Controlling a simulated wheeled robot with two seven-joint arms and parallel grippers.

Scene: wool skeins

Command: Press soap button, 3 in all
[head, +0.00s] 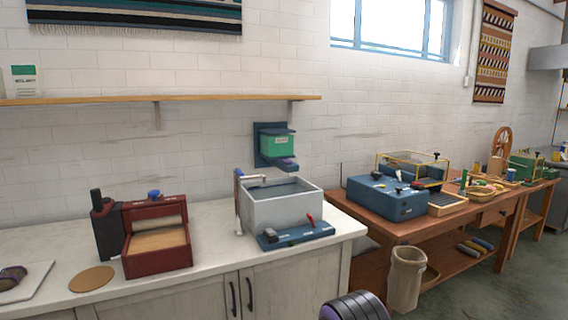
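A blue board with a red lever (311,219) lies before the sink. A red box (157,240) and dark canister (106,225) stand left on the white counter (217,267). A shelf (200,99) runs above. A wooden table with a blue machine (388,197) stands right.

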